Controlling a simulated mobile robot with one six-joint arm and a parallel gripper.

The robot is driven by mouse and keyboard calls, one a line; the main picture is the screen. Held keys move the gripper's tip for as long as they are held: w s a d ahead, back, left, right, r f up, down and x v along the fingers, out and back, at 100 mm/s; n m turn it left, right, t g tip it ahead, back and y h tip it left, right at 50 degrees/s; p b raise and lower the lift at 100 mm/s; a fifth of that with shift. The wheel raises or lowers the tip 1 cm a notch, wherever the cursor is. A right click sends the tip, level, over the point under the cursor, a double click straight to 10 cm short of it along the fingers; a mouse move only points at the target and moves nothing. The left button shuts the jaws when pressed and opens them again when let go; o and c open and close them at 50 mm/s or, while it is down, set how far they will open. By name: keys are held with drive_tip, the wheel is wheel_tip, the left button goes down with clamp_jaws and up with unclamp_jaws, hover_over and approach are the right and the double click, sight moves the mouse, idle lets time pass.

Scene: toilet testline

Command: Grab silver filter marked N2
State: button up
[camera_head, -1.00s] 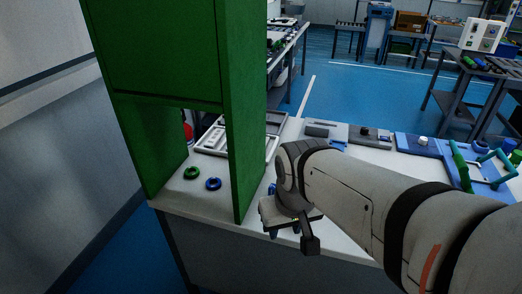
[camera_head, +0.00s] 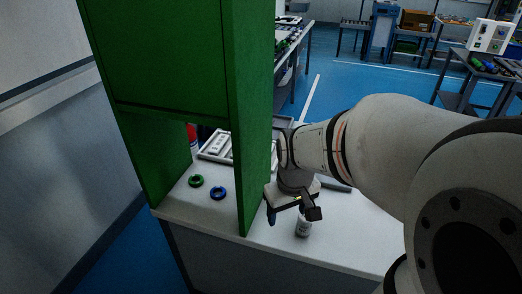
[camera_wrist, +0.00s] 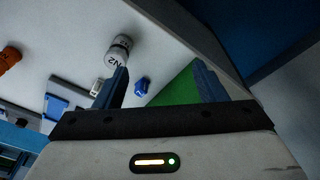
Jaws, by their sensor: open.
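The silver filter (camera_wrist: 117,52), a small cylinder with N2 on its side, stands on the white table (camera_wrist: 60,30) in the wrist view. It lies just beyond the tip of my gripper's left finger, outside the gap between the fingers. In the head view the filter (camera_head: 303,228) stands near the table's front edge, just below my gripper (camera_head: 293,208). In the wrist view my gripper (camera_wrist: 160,85) is open with nothing between its fingers.
A green cabinet (camera_head: 255,150) stands left of my gripper, close to it. A green ring (camera_head: 196,180) and a blue ring (camera_head: 218,193) lie inside. A small blue part (camera_wrist: 142,86) and an orange part (camera_wrist: 10,57) show in the wrist view.

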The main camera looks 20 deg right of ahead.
sight(305, 221)
drive_tip(key=w+d+f+p, duration=0.1)
drive_tip(key=w+d+f, duration=0.1)
drive_tip(key=w+d+f+n+g+p, duration=0.1)
drive_tip(key=w+d+f, duration=0.1)
drive_tip(key=d+f, duration=0.1)
drive_tip(key=w+d+f+n+p, duration=0.1)
drive_tip(key=w+d+f, duration=0.1)
drive_tip(key=d, duration=0.1)
drive_tip(key=shift+d+f+g, duration=0.1)
drive_tip(key=shift+f+g, duration=0.2)
drive_tip(key=shift+d+f, duration=0.1)
drive_tip(key=shift+f, duration=0.65)
drive_tip(key=shift+w+d+f+p, duration=0.15)
drive_tip(key=shift+f+p, duration=0.2)
drive_tip(key=shift+f, duration=1.35)
drive_tip(key=shift+w+f+p, duration=0.15)
drive_tip(key=shift+f+p, duration=0.15)
drive_tip(key=shift+f, duration=1.35)
drive_tip(key=c, duration=1.1)
